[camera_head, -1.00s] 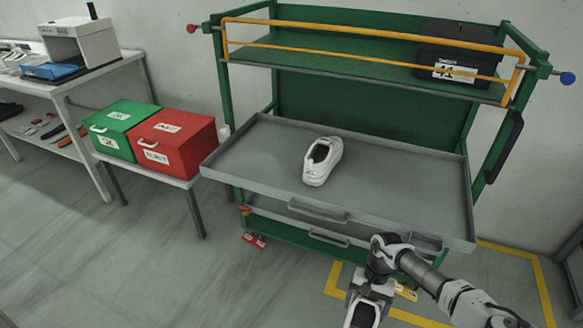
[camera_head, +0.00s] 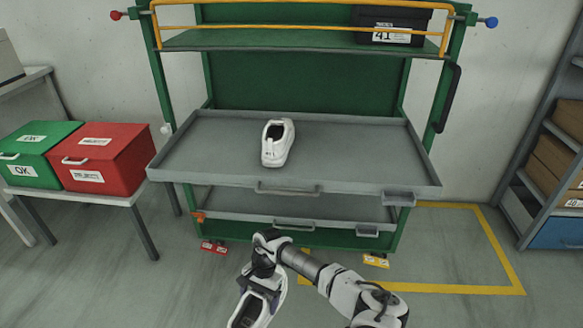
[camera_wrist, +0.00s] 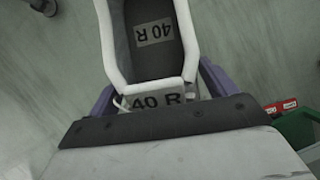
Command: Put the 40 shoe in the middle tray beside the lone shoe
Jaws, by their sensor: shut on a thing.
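My gripper (camera_head: 262,284) is shut on a white shoe (camera_head: 250,312) low in front of the green rack. In the wrist view the held shoe (camera_wrist: 112,45) shows its open top, with "40 R" on the insole and on the heel tab; its toe is cut off by the frame. The purple fingers (camera_wrist: 157,88) sit on both sides of its heel. A lone white shoe (camera_head: 277,146) stands on the pulled-out grey middle tray (camera_head: 340,178), left of its centre. The tray is wide and otherwise bare, especially to the right of that shoe.
A black box marked 41 (camera_head: 392,22) sits on the upper shelf behind a yellow rail (camera_head: 300,29). A lower tray (camera_head: 340,207) lies beneath. Green (camera_head: 33,152) and red (camera_head: 107,160) boxes stand on a table at left. A shelf with cartons (camera_head: 555,155) is at right.

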